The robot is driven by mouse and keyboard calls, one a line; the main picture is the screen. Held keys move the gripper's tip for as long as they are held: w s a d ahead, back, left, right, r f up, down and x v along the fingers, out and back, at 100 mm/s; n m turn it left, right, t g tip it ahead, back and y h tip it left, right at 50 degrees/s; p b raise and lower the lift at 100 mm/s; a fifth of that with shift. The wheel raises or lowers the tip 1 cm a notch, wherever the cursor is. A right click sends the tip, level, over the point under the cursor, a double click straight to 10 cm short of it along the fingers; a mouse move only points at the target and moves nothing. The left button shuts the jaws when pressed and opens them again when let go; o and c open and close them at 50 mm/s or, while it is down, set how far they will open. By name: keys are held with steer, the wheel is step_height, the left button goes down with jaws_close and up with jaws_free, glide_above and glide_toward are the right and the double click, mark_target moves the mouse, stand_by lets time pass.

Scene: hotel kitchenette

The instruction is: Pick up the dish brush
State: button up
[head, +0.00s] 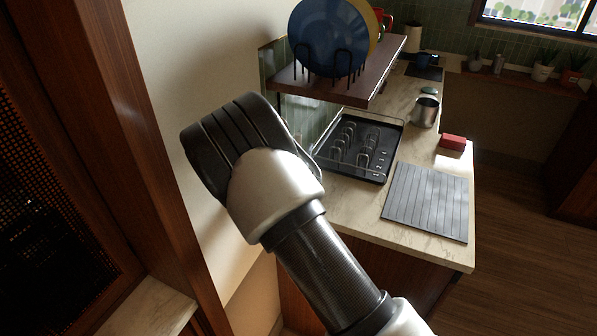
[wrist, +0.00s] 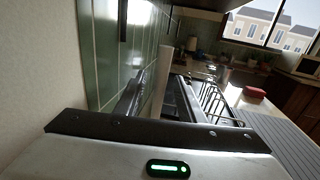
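A pale, upright stick (wrist: 162,80) shows in the wrist view, between the fingers of my gripper (wrist: 160,97). It looks like the handle of the dish brush, but no bristles or head can be made out. The two dark fingers stand apart, with a visible gap between the left finger and the stick. In the head view my wrist hides the gripper and the stick, close to the wall at the left end of the counter.
A black dish rack (head: 379,173) stands on the counter beneath a wooden shelf (head: 345,90) with plates. A grey ridged mat (head: 427,202), a red sponge (head: 452,142) and a steel cup (head: 425,111) are to the right. The wall is close on the left.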

jaws_close()
